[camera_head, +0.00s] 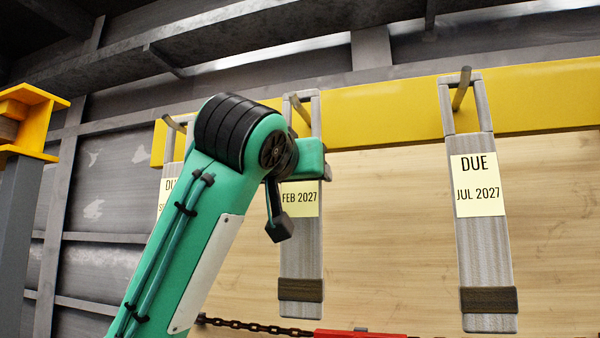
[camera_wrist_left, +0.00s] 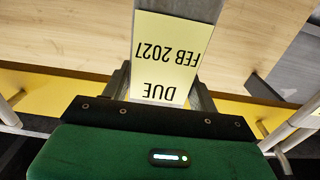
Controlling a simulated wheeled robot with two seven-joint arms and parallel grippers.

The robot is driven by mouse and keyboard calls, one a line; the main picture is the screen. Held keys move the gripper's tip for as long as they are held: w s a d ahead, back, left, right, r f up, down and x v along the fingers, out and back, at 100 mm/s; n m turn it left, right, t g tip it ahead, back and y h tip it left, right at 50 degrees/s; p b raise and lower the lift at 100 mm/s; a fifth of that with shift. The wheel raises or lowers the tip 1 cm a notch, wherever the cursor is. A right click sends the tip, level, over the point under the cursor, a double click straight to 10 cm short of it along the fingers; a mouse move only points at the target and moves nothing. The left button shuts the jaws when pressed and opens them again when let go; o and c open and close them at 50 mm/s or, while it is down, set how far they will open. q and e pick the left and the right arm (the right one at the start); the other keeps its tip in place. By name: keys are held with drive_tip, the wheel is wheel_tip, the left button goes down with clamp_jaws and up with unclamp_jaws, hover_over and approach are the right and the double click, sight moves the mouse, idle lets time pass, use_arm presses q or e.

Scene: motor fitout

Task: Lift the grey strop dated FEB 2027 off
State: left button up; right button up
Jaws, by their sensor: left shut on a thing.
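The grey strop dated FEB 2027 (camera_head: 301,256) hangs upright in the middle of the head view, its top loop around a peg (camera_head: 298,106) on the yellow beam. Its pale yellow label is partly covered by my green arm. In the left wrist view the strop (camera_wrist_left: 235,8) runs between my fingers, with its label upside down. My left gripper (camera_wrist_left: 162,88) is shut on the strop at the label, one finger on each side. In the head view my wrist hides the fingers. My right gripper is not in view.
A strop labelled JUL 2027 (camera_head: 486,255) hangs on a peg to the right. Another strop (camera_head: 168,185) hangs to the left, mostly behind my arm. The yellow beam (camera_head: 385,110) runs behind them. A chain (camera_head: 255,326) and a red object (camera_head: 360,334) lie below.

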use_arm(q)
drive_tip(key=shift+s+r, duration=0.15)
drive_tip(key=shift+s+a+r, duration=0.25)
drive_tip(key=shift+s+r, duration=0.1)
drive_tip(key=shift+s, duration=0.2)
idle(0.3)
drive_tip(key=b+v, duration=0.2)
drive_tip(key=v, duration=0.2)
drive_tip(key=shift+s, duration=0.1)
idle(0.6)
